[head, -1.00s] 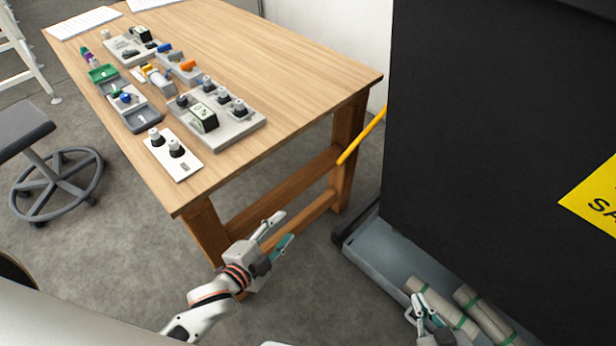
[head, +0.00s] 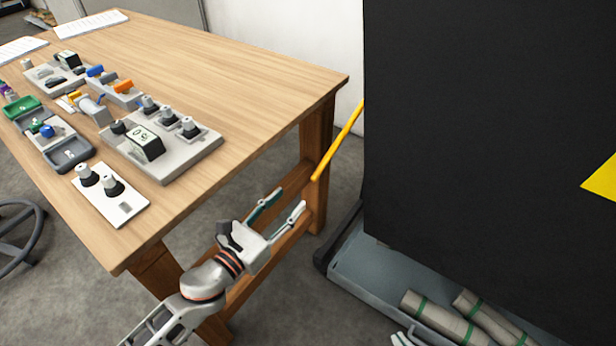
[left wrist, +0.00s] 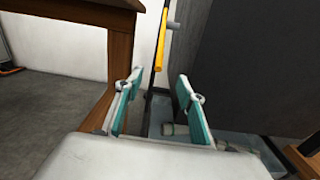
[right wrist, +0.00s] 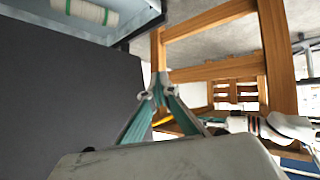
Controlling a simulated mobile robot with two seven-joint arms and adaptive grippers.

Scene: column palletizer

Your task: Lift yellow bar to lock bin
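The yellow bar (head: 338,143) slants down and left from the edge of the large black bin panel (head: 470,130), beside the table's right end. It also shows in the left wrist view (left wrist: 161,45), ahead of the fingers. My left gripper (head: 288,204) is open and empty, below and left of the bar's lower end, apart from it. My right gripper (right wrist: 152,90) has its fingertips together. A small yellow piece shows behind its fingers; I cannot tell whether it is the bar. In the head view only its fingertips show, at the bottom edge.
The wooden table (head: 235,60) with several small devices stands left of the bin; its leg (head: 317,150) and lower rails are close to my left gripper. A grey tray (head: 375,275) below the black panel holds rolls with green bands (head: 440,315). Bare floor lies between.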

